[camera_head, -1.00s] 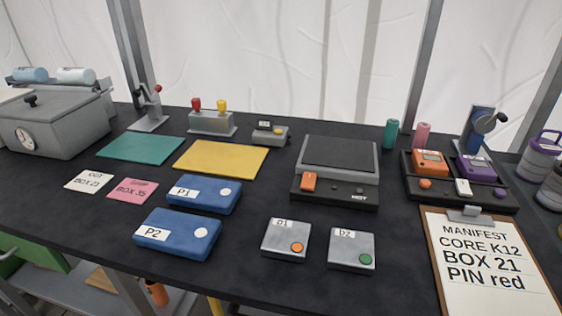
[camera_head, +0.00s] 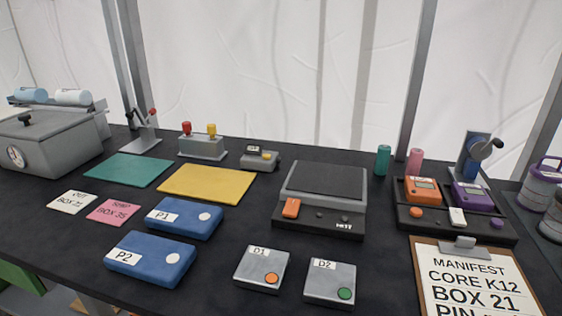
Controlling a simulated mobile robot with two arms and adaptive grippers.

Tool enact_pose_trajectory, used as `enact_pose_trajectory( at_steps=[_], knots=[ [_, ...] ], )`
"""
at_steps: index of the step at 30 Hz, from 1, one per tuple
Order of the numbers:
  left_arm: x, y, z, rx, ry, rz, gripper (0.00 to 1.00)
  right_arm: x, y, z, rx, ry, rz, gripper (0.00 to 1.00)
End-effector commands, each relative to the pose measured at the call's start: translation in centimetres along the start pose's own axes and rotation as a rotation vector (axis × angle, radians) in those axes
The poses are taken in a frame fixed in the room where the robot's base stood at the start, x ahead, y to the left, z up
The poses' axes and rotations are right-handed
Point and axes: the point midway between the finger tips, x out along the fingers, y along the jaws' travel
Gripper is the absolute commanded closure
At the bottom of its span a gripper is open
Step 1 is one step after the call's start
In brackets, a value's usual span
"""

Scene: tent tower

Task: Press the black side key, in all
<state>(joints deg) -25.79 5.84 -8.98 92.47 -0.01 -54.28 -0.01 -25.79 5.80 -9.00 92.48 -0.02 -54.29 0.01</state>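A grey device with a dark flat top (camera_head: 326,179) stands mid-table. Its black front face carries an orange key (camera_head: 290,208) at left and two small dark round buttons (camera_head: 332,217) to the right of it. I cannot tell from the frames which part is the black side key. A black dock (camera_head: 455,225) at right holds an orange unit (camera_head: 422,189) and a purple unit (camera_head: 472,195); orange, white and purple keys sit along its front. Neither of my grippers is in view, and nothing touches these devices.
Blue boxes P1 (camera_head: 184,220) and P2 (camera_head: 150,260) and grey button boxes D1 (camera_head: 262,268) and D2 (camera_head: 330,284) lie in front. A manifest clipboard (camera_head: 472,275) lies at front right. Green (camera_head: 128,170) and yellow (camera_head: 207,184) mats lie left, before a lever box (camera_head: 202,148).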

Motion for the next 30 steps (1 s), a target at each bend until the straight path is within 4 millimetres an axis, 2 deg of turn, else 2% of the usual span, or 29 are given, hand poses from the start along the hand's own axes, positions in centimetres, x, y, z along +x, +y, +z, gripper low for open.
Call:
enact_pose_trajectory(
  at_steps=[1,3,4,30],
  knots=[
    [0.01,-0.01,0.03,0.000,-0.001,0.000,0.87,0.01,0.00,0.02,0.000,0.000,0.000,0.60],
    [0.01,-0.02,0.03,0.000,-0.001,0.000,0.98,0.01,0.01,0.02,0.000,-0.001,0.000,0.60],
    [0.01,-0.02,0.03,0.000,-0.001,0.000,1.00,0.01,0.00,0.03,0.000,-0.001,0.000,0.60],
    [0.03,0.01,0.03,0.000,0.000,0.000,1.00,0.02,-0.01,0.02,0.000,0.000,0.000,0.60]
  ],
)
